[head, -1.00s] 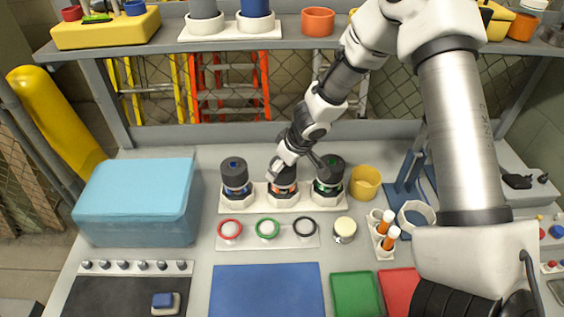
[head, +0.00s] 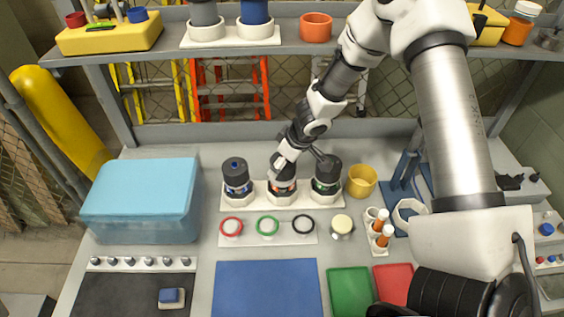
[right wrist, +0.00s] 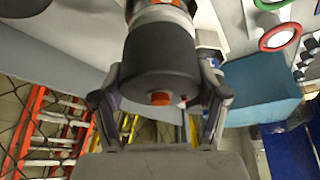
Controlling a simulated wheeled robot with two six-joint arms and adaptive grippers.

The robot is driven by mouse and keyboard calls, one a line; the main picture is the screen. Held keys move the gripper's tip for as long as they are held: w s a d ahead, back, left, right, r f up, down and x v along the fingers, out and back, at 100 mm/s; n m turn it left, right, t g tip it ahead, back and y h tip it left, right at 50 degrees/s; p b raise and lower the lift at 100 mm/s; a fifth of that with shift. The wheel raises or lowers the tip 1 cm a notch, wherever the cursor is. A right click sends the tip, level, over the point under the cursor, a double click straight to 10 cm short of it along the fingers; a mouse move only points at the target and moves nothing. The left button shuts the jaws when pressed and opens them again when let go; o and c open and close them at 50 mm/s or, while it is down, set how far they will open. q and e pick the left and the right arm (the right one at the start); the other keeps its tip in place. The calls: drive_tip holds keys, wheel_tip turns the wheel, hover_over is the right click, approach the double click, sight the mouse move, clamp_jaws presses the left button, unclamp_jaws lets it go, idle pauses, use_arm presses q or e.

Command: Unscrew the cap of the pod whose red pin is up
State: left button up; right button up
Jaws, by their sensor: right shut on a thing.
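Three dark-capped pods stand upright in a row in a white holder (head: 257,200): a blue-banded pod (head: 237,183) at left, an orange-banded pod (head: 283,187) in the middle and a green-banded pod (head: 327,179) at right. My right gripper (head: 281,169) reaches down to the middle pod and is shut on its cap, partly hiding it. In the right wrist view, the dark cap (right wrist: 160,62) sits between the two fingers. An orange knob (right wrist: 160,98) shows at its end face, with a small red pin (right wrist: 183,102) beside it. My left gripper is out of view.
In front of the pods lies a plate with a red ring (head: 231,227), a green ring (head: 267,226) and a black ring (head: 303,225). A yellow cup (head: 362,181) stands right of the green-banded pod. A blue box (head: 140,205) is at left. A shelf (head: 350,49) runs above the back.

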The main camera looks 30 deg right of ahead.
drive_tip(key=shift+r+p, duration=1.85)
drive_tip(key=shift+r, duration=0.25)
